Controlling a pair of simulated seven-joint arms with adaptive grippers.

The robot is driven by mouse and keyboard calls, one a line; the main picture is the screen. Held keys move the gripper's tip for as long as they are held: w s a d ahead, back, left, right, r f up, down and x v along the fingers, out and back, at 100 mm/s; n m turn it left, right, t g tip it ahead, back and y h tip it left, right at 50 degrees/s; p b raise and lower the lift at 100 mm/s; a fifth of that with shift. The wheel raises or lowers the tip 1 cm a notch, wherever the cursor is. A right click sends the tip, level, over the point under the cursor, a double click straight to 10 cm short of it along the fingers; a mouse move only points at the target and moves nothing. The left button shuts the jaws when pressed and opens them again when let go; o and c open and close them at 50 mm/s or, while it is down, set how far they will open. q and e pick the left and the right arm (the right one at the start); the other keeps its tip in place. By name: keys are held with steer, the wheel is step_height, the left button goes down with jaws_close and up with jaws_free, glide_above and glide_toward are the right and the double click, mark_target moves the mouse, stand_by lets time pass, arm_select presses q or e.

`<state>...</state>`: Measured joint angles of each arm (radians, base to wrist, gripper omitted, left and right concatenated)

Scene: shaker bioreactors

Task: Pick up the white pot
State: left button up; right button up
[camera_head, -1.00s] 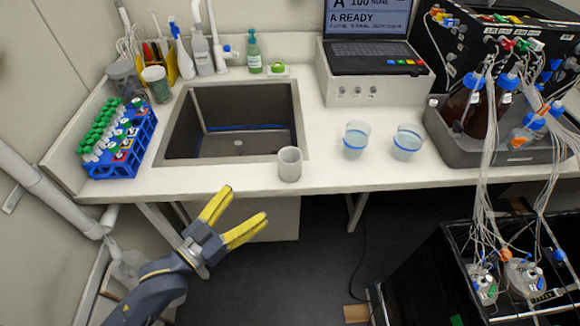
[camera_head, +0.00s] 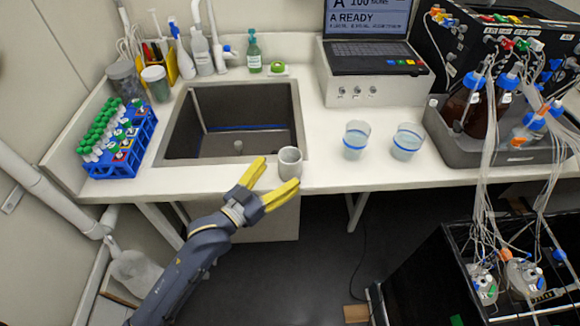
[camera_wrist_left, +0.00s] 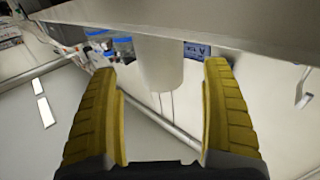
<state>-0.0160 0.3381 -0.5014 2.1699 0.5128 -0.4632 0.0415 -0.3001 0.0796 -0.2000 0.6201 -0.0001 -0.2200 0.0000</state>
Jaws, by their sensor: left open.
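The white pot (camera_head: 290,164) is a small plain cylinder standing upright on the front edge of the counter, just right of the sink. My left gripper (camera_head: 277,176) has two yellow fingers, spread open and empty, in front of and slightly left of the pot in the head view. In the left wrist view, the pot (camera_wrist_left: 158,66) appears upside down between the fingers, beyond their tips, with a gap to each side. I cannot tell whether any finger touches it. My right gripper is not in view.
The sink (camera_head: 180,150) opens left of the pot. Two blue-banded beakers, the near one (camera_head: 356,141) and the other (camera_head: 407,142), stand to its right. A blue tube rack (camera_head: 119,160) stands at the left. Clear counter lies between pot and beakers.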

mark_target(284, 170)
arm_select(q)
steer(key=shift+x, duration=2.65)
steer(key=shift+f, duration=0.15)
steer(key=shift+c, duration=0.3)
steer(key=c, duration=1)
